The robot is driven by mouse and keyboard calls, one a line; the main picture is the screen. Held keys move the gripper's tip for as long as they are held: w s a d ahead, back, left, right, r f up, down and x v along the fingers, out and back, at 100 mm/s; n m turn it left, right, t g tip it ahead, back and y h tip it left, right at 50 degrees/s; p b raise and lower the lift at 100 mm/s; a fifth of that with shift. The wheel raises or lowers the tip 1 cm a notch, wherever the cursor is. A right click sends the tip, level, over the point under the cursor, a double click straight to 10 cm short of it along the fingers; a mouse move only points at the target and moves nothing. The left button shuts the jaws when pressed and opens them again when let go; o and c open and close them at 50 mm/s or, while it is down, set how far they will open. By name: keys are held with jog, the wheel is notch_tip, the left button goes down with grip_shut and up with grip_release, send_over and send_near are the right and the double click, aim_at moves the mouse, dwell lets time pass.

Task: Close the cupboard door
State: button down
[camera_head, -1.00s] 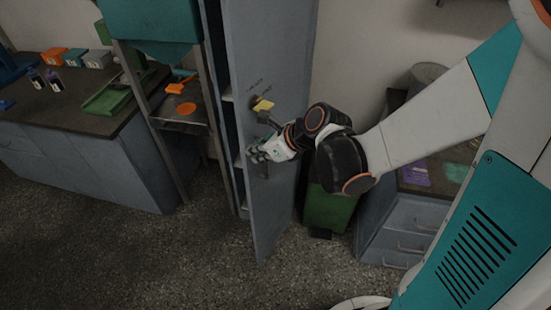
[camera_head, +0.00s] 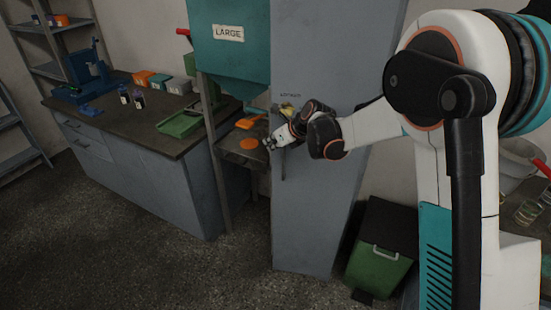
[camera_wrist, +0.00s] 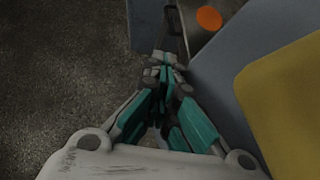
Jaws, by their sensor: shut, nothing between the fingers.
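The cupboard door (camera_head: 325,215) is the tall grey-blue panel right of the teal hopper in the head view. Its front faces me, and no open interior shows at its left edge. I cannot tell whether it is fully flush. Its dark vertical handle (camera_head: 283,165) is near the left edge. My gripper (camera_head: 268,145) is at that left edge, above the handle, with its fingers pointing left. In the wrist view the fingers (camera_wrist: 166,60) are shut and empty, with the grey-blue door surface (camera_wrist: 225,75) at their right. I cannot tell whether they touch it.
A workbench (camera_head: 150,135) with a green tray (camera_head: 180,124) and small boxes stands left. The teal hopper (camera_head: 228,60) and its stand with an orange disc (camera_head: 249,144) adjoin the cupboard. A green bin (camera_head: 378,270) is right of it. The floor in front is clear.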

jog(key=w+d, duration=0.2)
jog(key=w, duration=0.6)
jog(key=shift+w+p, duration=0.35)
jog(key=shift+w, duration=0.05)
jog(key=shift+s+f, duration=0.1)
